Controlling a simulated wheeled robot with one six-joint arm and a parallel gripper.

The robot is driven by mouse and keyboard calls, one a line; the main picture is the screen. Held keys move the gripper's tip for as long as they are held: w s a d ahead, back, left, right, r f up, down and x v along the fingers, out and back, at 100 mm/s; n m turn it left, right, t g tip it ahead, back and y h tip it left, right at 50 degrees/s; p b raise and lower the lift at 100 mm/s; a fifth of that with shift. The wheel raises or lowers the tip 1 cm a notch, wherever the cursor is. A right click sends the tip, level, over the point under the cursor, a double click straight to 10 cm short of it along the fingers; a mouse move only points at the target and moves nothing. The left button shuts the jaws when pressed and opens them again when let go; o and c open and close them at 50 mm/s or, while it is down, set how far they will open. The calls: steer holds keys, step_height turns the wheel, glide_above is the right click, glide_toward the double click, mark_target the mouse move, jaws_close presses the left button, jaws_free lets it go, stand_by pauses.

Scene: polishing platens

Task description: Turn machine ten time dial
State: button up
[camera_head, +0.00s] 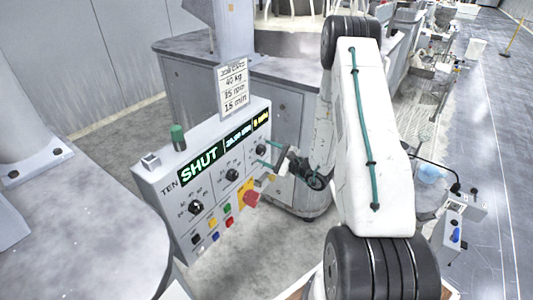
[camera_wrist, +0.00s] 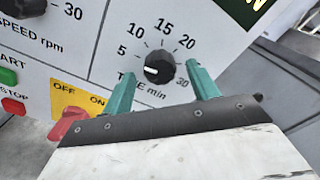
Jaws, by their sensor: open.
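The black time dial (camera_wrist: 160,67) sits on the panel of machine ten (camera_head: 215,204), below a printed scale of 5, 10, 15, 20 and 30. Its white mark points left, just below the 5. My gripper (camera_wrist: 162,74) is open, with one teal finger on each side of the dial. The fingers look apart from the knob; how near they are to the panel face is hard to tell. The left finger covers part of the "TIME min" label. In the head view my gripper (camera_head: 263,153) is at the panel's right end, by the time dial.
A card (camera_head: 233,87) above the panel reads 40 kg and 15 min; its middle line is blurred. A green display (camera_head: 200,160) reads SHUT. A red switch (camera_wrist: 68,122) on a yellow OFF/ON plate lies left of my gripper. Other dials (camera_head: 195,207) and coloured buttons sit further left.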

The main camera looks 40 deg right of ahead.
steer(key=shift+w+a, duration=0.15)
steer(key=shift+w, duration=0.2)
steer(key=c, duration=1)
